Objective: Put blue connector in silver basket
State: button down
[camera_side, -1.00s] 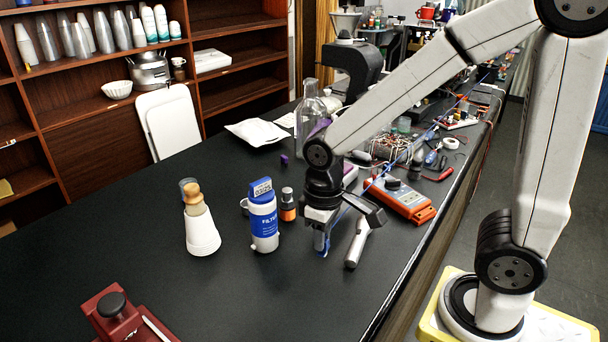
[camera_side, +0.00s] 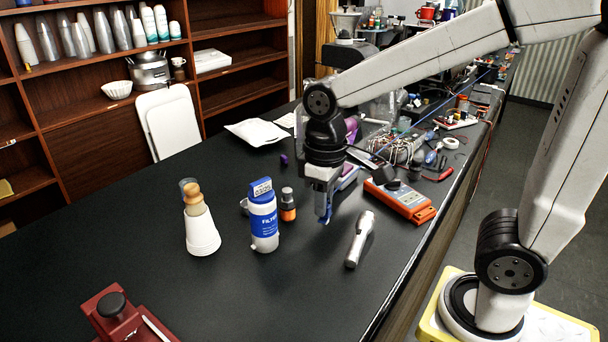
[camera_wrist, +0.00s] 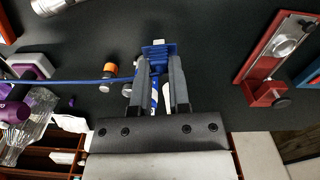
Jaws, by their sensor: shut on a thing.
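My gripper (camera_wrist: 158,62) is shut on the blue connector (camera_wrist: 158,48), which sticks out past the fingertips in the wrist view. In the side view the blue connector (camera_side: 325,215) hangs below my gripper (camera_side: 323,203), above the black table between the filter bottle and the silver handle-like tool.
A white-and-blue filter bottle (camera_side: 263,225), an orange-and-black small bottle (camera_side: 288,207) and a white cone (camera_side: 201,235) stand left of my gripper. The silver tool (camera_side: 360,240) and an orange meter (camera_side: 402,203) lie right. A blue line (camera_wrist: 60,80) crosses the wrist view.

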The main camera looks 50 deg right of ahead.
notch_tip(320, 180, up, 5)
jog(key=shift+f, duration=0.15)
jog(key=w+d+r, duration=0.1)
jog(key=w+r, duration=0.1)
jog(key=w, duration=0.6)
jog(key=w+d+r, duration=0.2)
jog(key=w, duration=0.6)
jog(key=w+d+f+m, duration=0.1)
jog(key=w+d+f, duration=0.1)
jog(key=w+d, duration=0.35)
jog(key=w+d+f+m, duration=0.1)
jog(key=w+d+f, duration=0.1)
jog(key=w, duration=0.7)
notch_tip(320, 180, down, 11)
jog(key=shift+s+a, duration=0.25)
jog(key=shift+f, duration=0.1)
jog(key=shift+f, duration=5.3)
